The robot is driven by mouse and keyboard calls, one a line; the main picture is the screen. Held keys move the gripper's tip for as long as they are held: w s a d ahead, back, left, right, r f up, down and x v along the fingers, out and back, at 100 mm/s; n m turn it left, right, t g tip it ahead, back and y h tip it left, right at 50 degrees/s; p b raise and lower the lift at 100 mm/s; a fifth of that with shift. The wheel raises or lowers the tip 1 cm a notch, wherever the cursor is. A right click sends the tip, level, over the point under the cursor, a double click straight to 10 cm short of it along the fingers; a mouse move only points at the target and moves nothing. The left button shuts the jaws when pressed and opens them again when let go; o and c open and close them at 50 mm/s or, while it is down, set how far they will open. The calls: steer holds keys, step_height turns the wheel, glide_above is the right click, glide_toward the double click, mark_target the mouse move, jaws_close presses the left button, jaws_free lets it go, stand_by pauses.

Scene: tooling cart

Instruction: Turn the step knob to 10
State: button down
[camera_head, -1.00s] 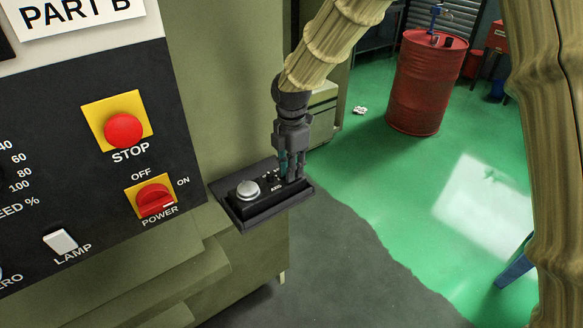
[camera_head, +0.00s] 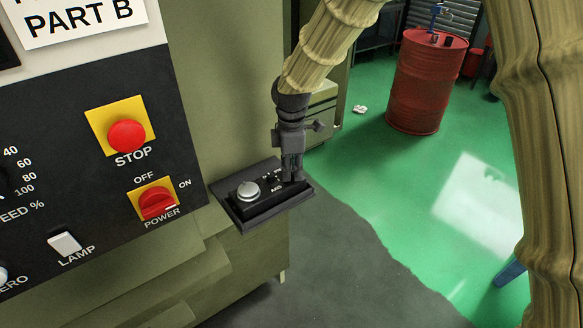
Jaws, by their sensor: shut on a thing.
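A small black control box (camera_head: 262,205) with a silver handwheel (camera_head: 248,190) sits on a dark tray (camera_head: 238,226) at the side of the machine. A small black knob (camera_head: 277,179) with a label below it, seemingly AXIS, shows between the wheel and my gripper. My gripper (camera_head: 292,177) points down at the right end of the box. Its fingers are shut on the knob there, apparently the step knob. The fingers hide this knob and its scale, so I cannot read its setting.
The machine panel on the left has a red STOP button (camera_head: 127,136), a red POWER switch (camera_head: 157,203) and a white LAMP switch (camera_head: 65,243). A red barrel (camera_head: 425,85) stands farther back on the green floor. The space right of the tray is open.

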steer(key=shift+m, duration=1.4)
steer(key=c, duration=1.3)
jaws_free()
step_height(320, 180, up, 12)
steer(key=shift+r, duration=0.1)
